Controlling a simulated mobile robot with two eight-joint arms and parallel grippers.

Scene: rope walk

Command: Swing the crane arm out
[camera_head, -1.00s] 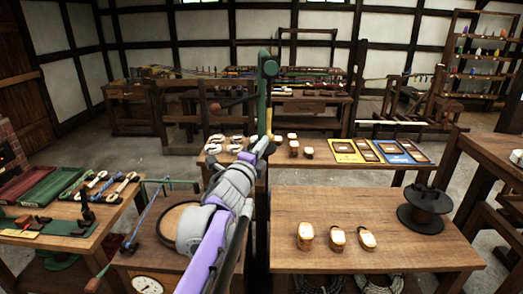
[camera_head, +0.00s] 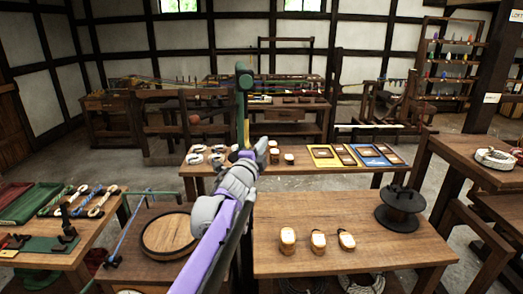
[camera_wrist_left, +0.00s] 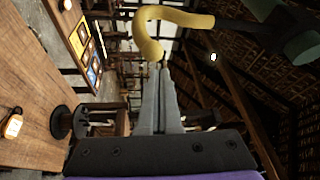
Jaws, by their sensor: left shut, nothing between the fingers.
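The crane shows in the head view as a dark green post (camera_head: 243,85) with a rounded green top, and a yellow part (camera_head: 246,130) low on it. In the left wrist view a yellow curved hook (camera_wrist_left: 175,20) hangs just beyond my fingertips, and a blurred dark green part (camera_wrist_left: 300,45) shows at upper right. My right gripper is out of view.
The front table (camera_head: 350,262) holds several small wooden pieces and a dark reel (camera_head: 400,208). A round wooden lid (camera_head: 168,232) lies at left, beside a table with green and red trays. Blue and yellow boards (camera_head: 375,155) lie on the table behind. More benches stand to the right.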

